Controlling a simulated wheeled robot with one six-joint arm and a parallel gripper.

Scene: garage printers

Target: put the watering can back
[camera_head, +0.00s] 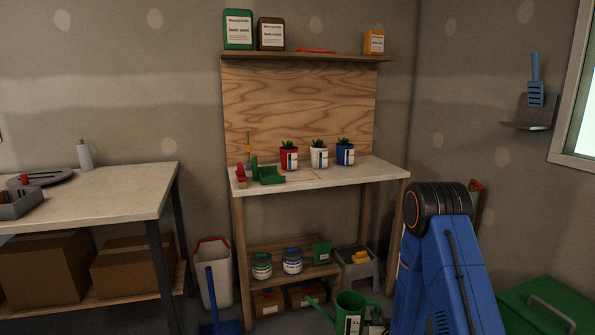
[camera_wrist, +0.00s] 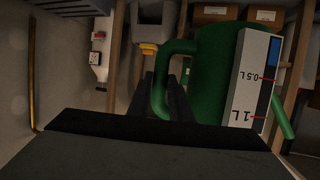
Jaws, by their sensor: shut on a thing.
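The green watering can (camera_head: 350,312) is at the bottom middle of the head view, in front of the potting bench, its spout to the left. In the wrist view the watering can (camera_wrist: 214,75) fills the right half, with a white litre scale on its side. My gripper (camera_wrist: 166,92) is shut on its green handle. The can's base is cut off in the head view, so I cannot tell its height above the floor. The potting bench (camera_head: 345,182) has an orange outline (camera_head: 316,174) on its white top.
Three potted plants (camera_head: 319,155) and a green scoop (camera_head: 268,174) stand on the bench. Below are a low shelf with jars (camera_head: 292,261) and a grey stool (camera_head: 358,270) with a yellow item. A white bin (camera_head: 214,275) stands left; a green box (camera_head: 545,312) is at right.

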